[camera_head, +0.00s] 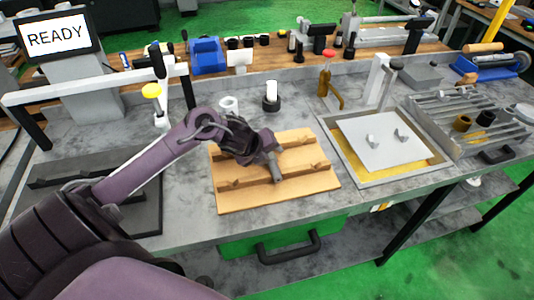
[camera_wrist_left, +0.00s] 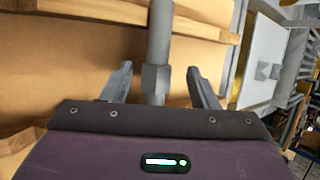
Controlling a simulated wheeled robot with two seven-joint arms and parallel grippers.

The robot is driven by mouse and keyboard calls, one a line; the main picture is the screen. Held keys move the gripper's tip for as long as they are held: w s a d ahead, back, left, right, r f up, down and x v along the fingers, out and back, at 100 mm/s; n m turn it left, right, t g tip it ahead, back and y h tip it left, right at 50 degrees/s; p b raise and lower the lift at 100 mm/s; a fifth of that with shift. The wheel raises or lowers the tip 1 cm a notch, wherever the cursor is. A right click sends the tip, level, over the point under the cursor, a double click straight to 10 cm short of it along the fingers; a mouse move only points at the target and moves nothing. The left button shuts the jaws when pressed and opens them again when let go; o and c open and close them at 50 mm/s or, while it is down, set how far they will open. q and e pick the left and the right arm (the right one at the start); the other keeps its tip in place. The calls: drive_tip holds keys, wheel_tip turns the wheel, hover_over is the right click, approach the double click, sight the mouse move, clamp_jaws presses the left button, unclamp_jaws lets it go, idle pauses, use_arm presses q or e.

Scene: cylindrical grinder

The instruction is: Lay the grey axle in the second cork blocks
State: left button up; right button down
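A tan wooden board (camera_head: 315,184) with raised cork-coloured rails lies on the grey bench. The front rail (camera_head: 306,170) crosses the board and shows at the top of the left wrist view (camera_wrist_left: 95,12). The grey axle (camera_head: 276,172) is at the middle of the board, its near end over the front rail. In the left wrist view the axle (camera_wrist_left: 158,38) stretches away from me across that rail. My left gripper (camera_head: 264,152) is over the board. Its fingers (camera_wrist_left: 159,70) are apart on either side of the axle, with gaps on both sides. My right gripper is not in view.
A tray with a grey plate (camera_head: 376,145) stands right of the board, with a slatted rack (camera_head: 470,115) beyond. A white ring (camera_head: 229,104) and a black-and-white piece (camera_head: 271,97) stand behind the board. A white frame (camera_head: 90,88) and READY screen (camera_head: 56,36) are at left.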

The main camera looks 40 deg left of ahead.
use_arm(q)
drive_tip(key=shift+f, duration=0.15)
drive_tip(key=v, duration=0.8)
drive_tip(key=shift+w, duration=0.1)
idle(0.4)
